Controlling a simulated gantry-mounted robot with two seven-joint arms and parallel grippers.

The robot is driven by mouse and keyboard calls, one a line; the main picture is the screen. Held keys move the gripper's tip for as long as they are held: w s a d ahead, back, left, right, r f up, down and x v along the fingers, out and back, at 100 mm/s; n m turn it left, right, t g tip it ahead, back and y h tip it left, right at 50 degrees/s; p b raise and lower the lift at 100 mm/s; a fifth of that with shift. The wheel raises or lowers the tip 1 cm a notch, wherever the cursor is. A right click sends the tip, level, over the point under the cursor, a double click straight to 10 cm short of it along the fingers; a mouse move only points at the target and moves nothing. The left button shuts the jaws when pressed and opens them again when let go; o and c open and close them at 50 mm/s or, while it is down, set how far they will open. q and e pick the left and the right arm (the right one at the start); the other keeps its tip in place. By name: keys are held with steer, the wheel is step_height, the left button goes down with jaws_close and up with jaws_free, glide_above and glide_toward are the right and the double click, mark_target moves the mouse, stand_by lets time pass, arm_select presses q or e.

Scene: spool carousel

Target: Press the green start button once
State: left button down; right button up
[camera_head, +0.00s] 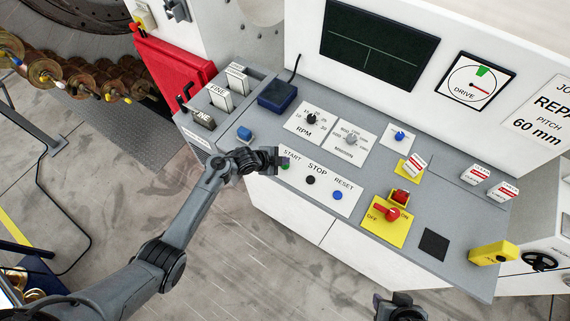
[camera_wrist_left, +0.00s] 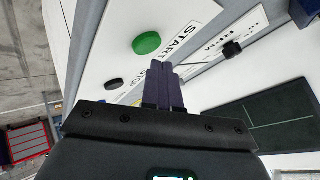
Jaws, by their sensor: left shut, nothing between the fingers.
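The green start button (camera_wrist_left: 147,43) is a round green cap on the white START/STOP/RESET plate, clear in the left wrist view. The right gripper (camera_head: 400,305) shows only in part at the bottom edge of the head view.
The black stop button (camera_head: 310,180) and blue reset button (camera_head: 337,195) sit to the right on the same plate. RPM and mandrel knobs (camera_head: 351,139) stand behind. A yellow plate with a red switch (camera_head: 388,213) is farther right. A blue button (camera_head: 244,133) lies left.

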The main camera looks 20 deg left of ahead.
stand_by(0.7)
arm_select(q)
steer(key=shift+f, duration=0.2)
steer(key=shift+f+b, duration=0.25)
steer(key=shift+b, duration=0.1)
steer(key=shift+f, duration=0.35)
stand_by(0.6)
stand_by(0.4)
steer(key=shift+r+p, duration=0.55)
steer(key=shift+r, duration=0.25)
